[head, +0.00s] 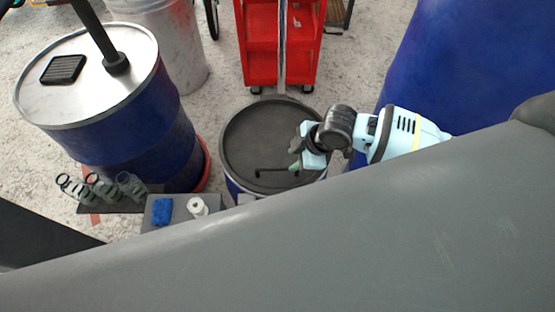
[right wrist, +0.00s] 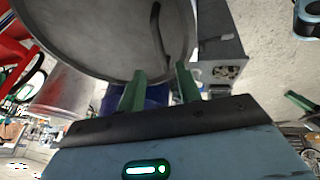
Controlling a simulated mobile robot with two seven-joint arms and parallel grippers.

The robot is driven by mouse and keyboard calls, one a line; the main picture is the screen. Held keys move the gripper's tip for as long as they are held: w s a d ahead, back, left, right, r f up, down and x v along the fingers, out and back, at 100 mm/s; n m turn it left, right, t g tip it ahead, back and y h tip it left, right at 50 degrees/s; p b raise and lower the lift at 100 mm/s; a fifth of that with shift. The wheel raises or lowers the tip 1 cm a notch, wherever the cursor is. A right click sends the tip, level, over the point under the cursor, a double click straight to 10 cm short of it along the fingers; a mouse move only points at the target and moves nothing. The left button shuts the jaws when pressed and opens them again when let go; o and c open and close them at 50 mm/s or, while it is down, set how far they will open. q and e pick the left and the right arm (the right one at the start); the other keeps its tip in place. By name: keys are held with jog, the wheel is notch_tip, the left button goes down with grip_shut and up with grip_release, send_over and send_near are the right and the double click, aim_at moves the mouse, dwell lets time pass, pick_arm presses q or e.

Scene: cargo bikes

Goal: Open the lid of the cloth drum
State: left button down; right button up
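The cloth drum is a small blue drum (head: 232,186) with a round dark grey lid (head: 250,135) on top, and the lid looks closed. A thin black bar handle (head: 262,171) runs across the near part of the lid. In the right wrist view the lid (right wrist: 95,35) fills the top, with its dark curved handle (right wrist: 158,32) and some blue drum below the rim. My right gripper (head: 296,163) is over the right part of the lid, close to the handle's right end. Its green fingers (right wrist: 160,90) are apart with nothing gripped between them. My left gripper is not in view.
A large blue drum (head: 130,140) with a metal top stands at left. A red cart (head: 270,45) is behind the cloth drum. A big blue body (head: 440,60) stands at right. A grey block (head: 178,208) with a blue cloth (head: 162,211) and white roll (head: 197,207) sits at front left.

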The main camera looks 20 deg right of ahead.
aim_at(281, 168)
jog(key=shift+f, duration=0.1)
jog(key=b+x, duration=0.1)
jog(key=x, duration=0.5)
jog(key=shift+a+f, duration=0.15)
jog(key=shift+f, duration=0.05)
jog(key=shift+w+a+f, duration=0.15)
jog(key=shift+w+f, duration=0.1)
jog(key=shift+f, duration=0.25)
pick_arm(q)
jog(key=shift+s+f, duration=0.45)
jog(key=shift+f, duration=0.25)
pick_arm(e)
grip_shut()
